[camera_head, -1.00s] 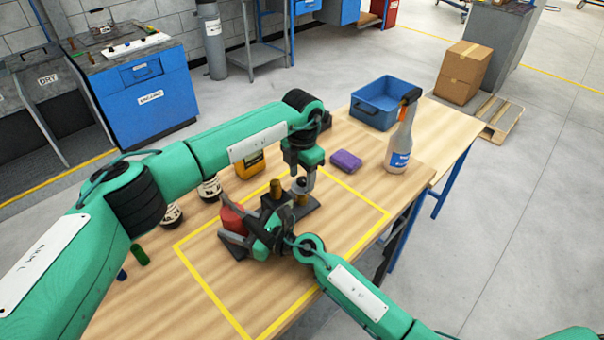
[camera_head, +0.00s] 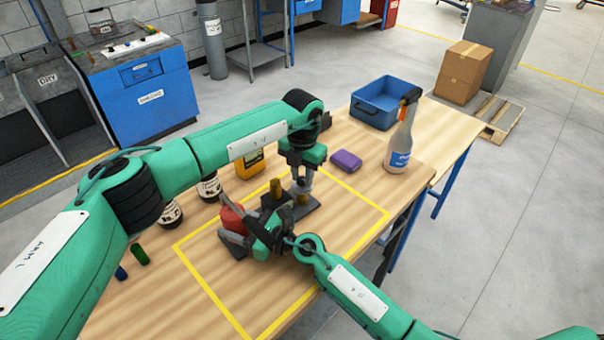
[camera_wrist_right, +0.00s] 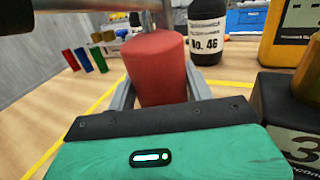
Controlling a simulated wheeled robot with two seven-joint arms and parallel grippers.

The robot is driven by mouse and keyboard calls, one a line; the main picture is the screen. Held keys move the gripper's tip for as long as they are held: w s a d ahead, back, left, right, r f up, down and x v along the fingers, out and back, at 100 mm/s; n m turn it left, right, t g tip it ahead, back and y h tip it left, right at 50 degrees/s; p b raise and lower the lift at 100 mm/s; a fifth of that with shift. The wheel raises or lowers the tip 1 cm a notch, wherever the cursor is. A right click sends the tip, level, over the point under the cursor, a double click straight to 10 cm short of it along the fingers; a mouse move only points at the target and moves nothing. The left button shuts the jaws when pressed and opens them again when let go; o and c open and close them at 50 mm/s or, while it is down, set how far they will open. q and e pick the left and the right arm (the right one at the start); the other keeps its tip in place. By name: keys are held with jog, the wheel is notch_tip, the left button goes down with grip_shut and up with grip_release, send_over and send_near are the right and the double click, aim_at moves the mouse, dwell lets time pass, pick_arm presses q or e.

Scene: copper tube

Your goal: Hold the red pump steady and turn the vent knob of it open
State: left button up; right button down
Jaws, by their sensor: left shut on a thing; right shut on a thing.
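The red pump (camera_head: 232,218) stands inside the yellow taped outline on the table, joined to a dark base with brass parts (camera_head: 276,188). My right gripper (camera_head: 236,232) is shut on its red body. The right wrist view shows the red body (camera_wrist_right: 156,68) upright between my grey fingers (camera_wrist_right: 160,92). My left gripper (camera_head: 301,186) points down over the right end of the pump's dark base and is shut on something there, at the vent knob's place. The knob itself is mostly hidden by the fingers, so I cannot tell how far it is turned.
A yellow container (camera_head: 250,163) and dark bottles (camera_head: 209,187) stand behind the pump. A purple block (camera_head: 346,160), a spray bottle (camera_head: 400,142) and a blue bin (camera_head: 374,112) are to the right. Green (camera_head: 139,252) and blue small items lie left. The front of the outline is clear.

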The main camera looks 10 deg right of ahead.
aim_at(302, 179)
pick_arm(q)
jog(key=n, duration=0.7)
jog(key=shift+w, duration=0.1)
jog(key=n, duration=0.4)
jog(key=shift+n, duration=1.8)
jog(key=o, duration=1)
jog(key=shift+c, duration=0.2)
jog(key=shift+r, duration=0.1)
notch_tip(302, 179, up, 12)
